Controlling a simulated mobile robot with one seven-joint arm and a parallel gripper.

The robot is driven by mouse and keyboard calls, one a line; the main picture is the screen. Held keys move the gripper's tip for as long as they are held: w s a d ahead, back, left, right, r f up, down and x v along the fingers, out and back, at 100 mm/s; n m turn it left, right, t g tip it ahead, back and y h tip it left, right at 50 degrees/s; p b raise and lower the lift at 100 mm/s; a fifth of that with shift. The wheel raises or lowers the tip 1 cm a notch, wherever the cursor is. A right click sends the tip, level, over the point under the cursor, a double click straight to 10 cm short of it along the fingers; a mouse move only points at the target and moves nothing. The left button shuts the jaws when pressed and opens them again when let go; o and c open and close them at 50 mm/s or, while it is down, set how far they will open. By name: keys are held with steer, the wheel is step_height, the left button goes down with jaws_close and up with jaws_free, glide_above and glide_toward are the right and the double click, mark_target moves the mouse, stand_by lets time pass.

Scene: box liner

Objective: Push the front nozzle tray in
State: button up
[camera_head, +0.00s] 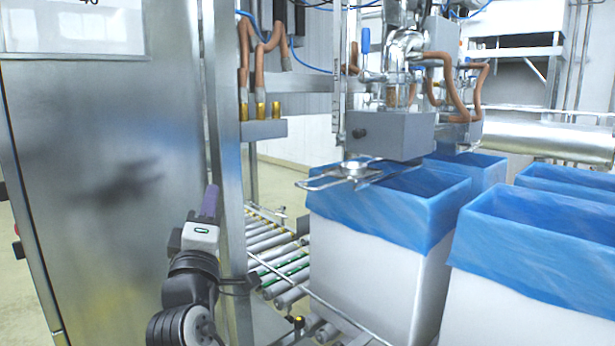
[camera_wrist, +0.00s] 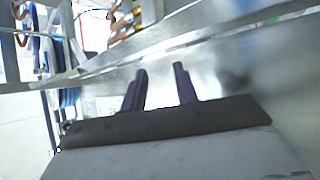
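The front nozzle tray (camera_head: 352,170) is a small shiny metal dish with a wire handle loop pointing left. It juts out below the grey nozzle block (camera_head: 390,134), over the front blue-lined box (camera_head: 385,205). My gripper (camera_head: 209,190) points up in front of the steel cabinet and post, left of the tray and clearly apart from it. In the wrist view, the two purple fingers of my gripper (camera_wrist: 160,70) stand apart with nothing between them. The tray cannot be made out for certain in the wrist view.
A steel cabinet (camera_head: 105,190) fills the left. An upright steel post (camera_head: 224,150) stands close beside my gripper, towards the tray. A roller conveyor (camera_head: 275,250) runs below. More blue-lined boxes (camera_head: 545,235) stand at right. Brown hoses (camera_head: 447,85) hang above.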

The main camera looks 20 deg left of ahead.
mark_target(302, 187)
steer(key=w+d+f+m+g+h+p, duration=0.1)
steer(key=w+d+f+m+h, duration=0.15)
steer(key=w+d+h, duration=0.7)
steer(key=w+r+h+p, duration=0.1)
steer(key=w+p, duration=0.3)
steer(key=w, duration=0.8)
steer(key=shift+a+r, duration=0.35)
steer(key=shift+a, duration=0.1)
steer(key=shift+w+n, duration=0.1)
steer(key=shift+n, duration=0.15)
jaws_close()
steer(key=shift+r, duration=0.1)
